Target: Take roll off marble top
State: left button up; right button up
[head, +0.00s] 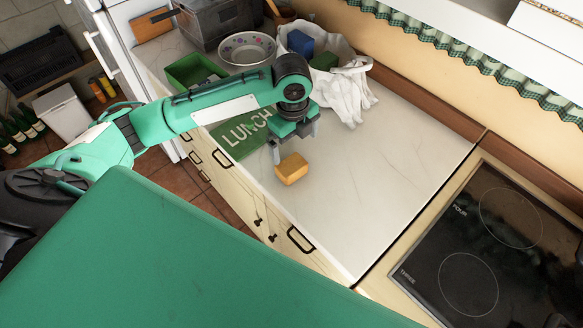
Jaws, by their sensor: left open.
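The roll (291,168) is a small golden-brown block-like piece lying on the marble top (395,150), near its front edge. The marble top is a pale, veined counter surface. My left gripper (294,139) is just above and behind the roll in the picture, pointing down, with its fingers apart and nothing visible between them. I cannot tell how high it is over the counter. My right gripper is not in view.
A green LUNCH mat or box (238,139) lies left of the roll. A patterned bowl (247,48), a green tray (190,70), a white bag (350,95) with blocks and a dark crate (215,18) stand farther back. A black hob (490,240) is at right.

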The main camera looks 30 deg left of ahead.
aim_at(291, 165)
pick_arm(q)
jog(key=f, duration=0.2)
jog(key=a+f+p, duration=0.1)
jog(key=f, duration=0.1)
jog(key=f+p, duration=0.1)
jog(key=f, duration=0.2)
jog(key=shift+w+a+f, duration=0.1)
jog(key=shift+w+a, duration=0.2)
jog(key=shift+a, duration=0.05)
jog(key=shift+d+f, duration=0.1)
jog(key=shift+f, duration=0.2)
jog(key=f+p, duration=0.2)
jog(key=f, duration=0.1)
jog(key=shift+s+d+f, duration=0.1)
jog(key=shift+d+f, duration=0.1)
jog(key=shift+f, duration=0.55)
jog(key=c, duration=1)
